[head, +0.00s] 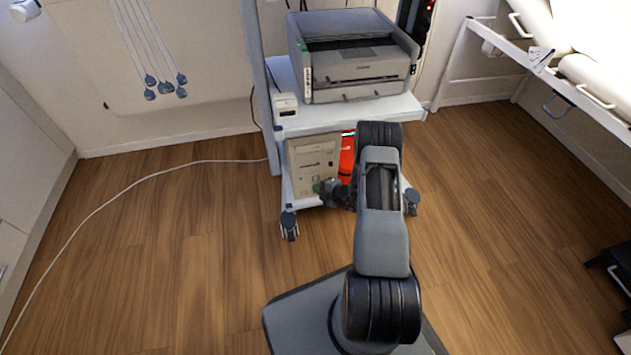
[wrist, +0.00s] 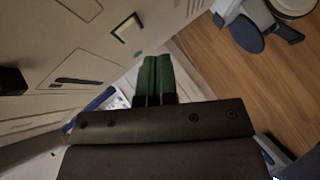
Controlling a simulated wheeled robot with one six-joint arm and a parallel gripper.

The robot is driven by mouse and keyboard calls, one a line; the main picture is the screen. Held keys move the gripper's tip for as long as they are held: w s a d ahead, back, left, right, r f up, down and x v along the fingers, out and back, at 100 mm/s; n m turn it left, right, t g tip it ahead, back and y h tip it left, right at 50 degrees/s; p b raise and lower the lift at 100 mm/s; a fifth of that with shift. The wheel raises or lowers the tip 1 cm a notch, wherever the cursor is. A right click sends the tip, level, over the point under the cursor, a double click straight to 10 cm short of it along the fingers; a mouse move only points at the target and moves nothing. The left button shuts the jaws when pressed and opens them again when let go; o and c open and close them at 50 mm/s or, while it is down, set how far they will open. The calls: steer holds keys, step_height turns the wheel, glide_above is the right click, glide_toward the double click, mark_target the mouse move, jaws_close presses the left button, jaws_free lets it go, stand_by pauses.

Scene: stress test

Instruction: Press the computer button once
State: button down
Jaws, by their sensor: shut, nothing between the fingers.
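The computer is a beige tower (head: 312,160) on the lower shelf of a white cart. Its front panel (wrist: 60,45) fills the upper left of the wrist view, tilted. On it are a dark-framed pale square (wrist: 127,28), a small bluish square (wrist: 138,54) and a dark slot. I cannot tell for sure which mark is the button. My gripper (head: 321,187) is at the lower front of the computer in the head view. In the wrist view its green fingers (wrist: 157,72) are together and empty, close to the panel. I cannot tell whether they touch it.
A grey printer (head: 352,55) and a small white box (head: 286,103) stand on the cart's top shelf (head: 330,118). A red object (head: 347,155) is beside the computer. Cart casters (head: 289,224) stand on the wooden floor. A white cable (head: 150,178) crosses the floor at left.

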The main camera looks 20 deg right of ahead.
steer(key=shift+w+d, duration=0.1)
steer(key=shift+w, duration=0.45)
steer(key=shift+w, duration=0.15)
stand_by(1.7)
steer(key=shift+w+d+b, duration=0.1)
steer(key=shift+w+b, duration=0.15)
steer(key=shift+b, duration=0.1)
steer(key=shift+w, duration=0.35)
stand_by(0.6)
steer(key=shift+s, duration=0.75)
steer(key=shift+s+p, duration=0.1)
steer(key=shift+p, duration=0.2)
steer(key=s+p, duration=0.1)
steer(key=s, duration=0.1)
steer(key=s+a, duration=0.1)
steer(key=s, duration=0.1)
steer(key=shift+s+a+p, duration=0.1)
steer(key=shift+s+p, duration=0.25)
